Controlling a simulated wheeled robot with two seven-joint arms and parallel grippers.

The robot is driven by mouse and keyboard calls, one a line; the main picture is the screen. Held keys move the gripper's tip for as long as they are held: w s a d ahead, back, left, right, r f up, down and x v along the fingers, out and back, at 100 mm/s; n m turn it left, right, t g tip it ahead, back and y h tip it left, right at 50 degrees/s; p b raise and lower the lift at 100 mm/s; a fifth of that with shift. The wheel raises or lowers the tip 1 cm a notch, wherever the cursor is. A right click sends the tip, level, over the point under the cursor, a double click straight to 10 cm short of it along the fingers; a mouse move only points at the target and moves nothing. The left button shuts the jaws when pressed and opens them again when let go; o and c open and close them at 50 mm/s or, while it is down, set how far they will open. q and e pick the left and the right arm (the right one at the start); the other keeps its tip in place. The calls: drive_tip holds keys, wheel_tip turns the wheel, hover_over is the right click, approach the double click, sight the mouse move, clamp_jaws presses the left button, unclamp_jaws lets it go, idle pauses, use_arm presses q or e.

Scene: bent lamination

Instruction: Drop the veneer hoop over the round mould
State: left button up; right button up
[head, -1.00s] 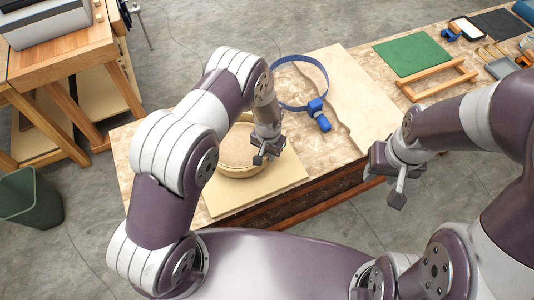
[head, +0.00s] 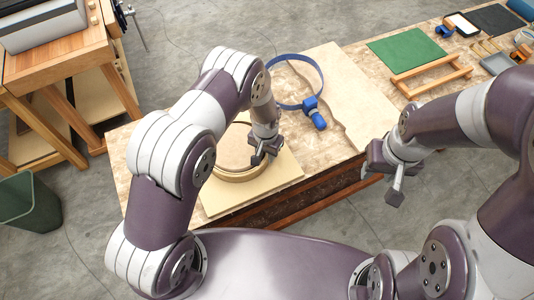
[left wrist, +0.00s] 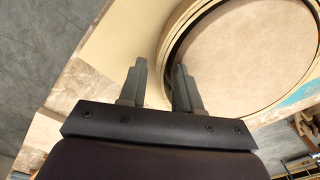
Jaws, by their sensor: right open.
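The round mould (head: 236,146) is a tan disc on a pale square board (head: 280,178); its top also shows in the left wrist view (left wrist: 245,50). The pale veneer hoop (head: 240,177) lies around the mould, low down, with a thin dark gap between them in the left wrist view. My arm hides part of its left side. My left gripper (head: 262,156) is at the hoop's right side. In the left wrist view its two fingers (left wrist: 158,80) stand apart, close to the hoop's edge. My right gripper (head: 388,182) is open and empty, off the bench's front edge.
A blue strap with a buckle (head: 316,116) lies behind the mould, beside a pale sheet (head: 350,95). A green mat (head: 408,52) and a wooden frame (head: 432,78) are further right. A green bin (head: 28,202) stands at the left.

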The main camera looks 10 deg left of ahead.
use_arm(q)
drive_tip(key=shift+s+a+f, duration=0.35)
drive_tip(key=shift+s+f, duration=0.25)
drive_tip(key=shift+f, duration=0.05)
use_arm(e)
drive_tip(key=shift+a+f, duration=0.1)
drive_tip(key=shift+f, duration=0.05)
use_arm(q)
drive_tip(key=shift+w+r, duration=0.1)
drive_tip(key=shift+r, duration=0.2)
drive_tip(key=r+b, duration=0.1)
drive_tip(key=r, duration=0.1)
drive_tip(key=w+r, duration=0.1)
drive_tip(key=r, duration=0.2)
drive_tip(key=shift+w+r+b, duration=0.15)
drive_tip(key=shift+r+b, duration=0.15)
drive_tip(key=shift+b, duration=0.1)
wheel_tip(320, 180, up, 8)
drive_tip(key=b, duration=0.1)
drive_tip(key=shift+s+d, duration=0.3)
use_arm(e)
drive_tip(key=f, duration=0.2)
drive_tip(key=w+f, duration=0.1)
drive_tip(key=shift+a, duration=0.3)
drive_tip(key=shift+d, duration=0.1)
use_arm(q)
drive_tip(key=shift+w+f, duration=0.1)
drive_tip(key=shift+f, duration=0.05)
